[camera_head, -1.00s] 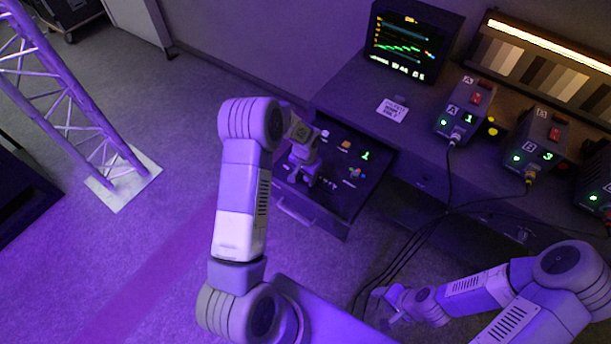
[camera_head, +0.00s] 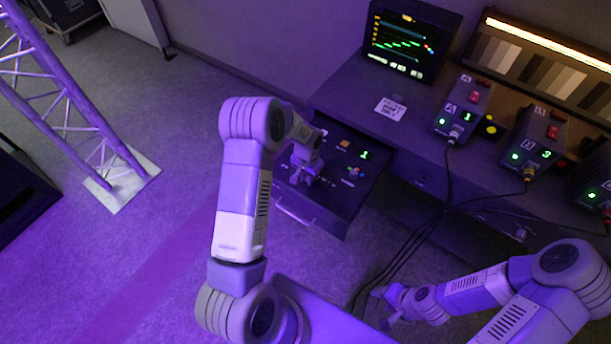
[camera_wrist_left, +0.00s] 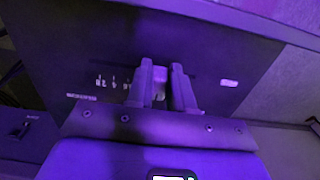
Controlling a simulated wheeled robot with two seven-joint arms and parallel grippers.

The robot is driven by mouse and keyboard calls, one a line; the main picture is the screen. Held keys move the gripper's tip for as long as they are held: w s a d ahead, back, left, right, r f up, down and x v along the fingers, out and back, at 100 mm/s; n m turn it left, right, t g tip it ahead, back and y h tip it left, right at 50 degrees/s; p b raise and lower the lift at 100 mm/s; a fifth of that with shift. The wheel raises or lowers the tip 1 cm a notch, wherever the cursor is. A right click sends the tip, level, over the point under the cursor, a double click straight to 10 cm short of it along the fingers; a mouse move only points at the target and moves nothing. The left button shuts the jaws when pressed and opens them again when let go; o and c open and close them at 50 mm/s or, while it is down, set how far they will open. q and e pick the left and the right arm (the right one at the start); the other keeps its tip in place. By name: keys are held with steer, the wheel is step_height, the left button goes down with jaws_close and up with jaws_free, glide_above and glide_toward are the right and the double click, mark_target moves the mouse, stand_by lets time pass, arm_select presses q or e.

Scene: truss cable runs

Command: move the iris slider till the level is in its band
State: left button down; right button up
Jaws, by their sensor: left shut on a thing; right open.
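My left gripper (camera_head: 303,178) reaches down over a dark control panel (camera_head: 352,196) in the pulled-out drawer. In the left wrist view its two fingers (camera_wrist_left: 168,88) are shut on a small pale knob (camera_wrist_left: 160,79), which appears to be the iris slider. The fingers hide most of the knob, and white scale marks show just left of it. A monitor (camera_head: 408,40) on the desk shows stepped green traces with orange marks at left and red and blue marks at right. Its band limits are too small to read. My right gripper (camera_head: 384,308) is open and empty at lower right, away from the panel.
Box A (camera_head: 463,108) and box B (camera_head: 533,140) stand on the desk, with black cables hanging to the floor. A white label card (camera_head: 391,109) lies near the monitor. A lit grey-scale chart (camera_head: 540,70) stands behind. A truss (camera_head: 70,95) is at left; the floor between is clear.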

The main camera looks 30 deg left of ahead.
arm_select(q)
steer(key=c, duration=1)
jaws_free()
steer(key=shift+a, duration=0.1)
steer(key=shift+r+p, duration=0.75)
steer(key=shift+r, duration=3)
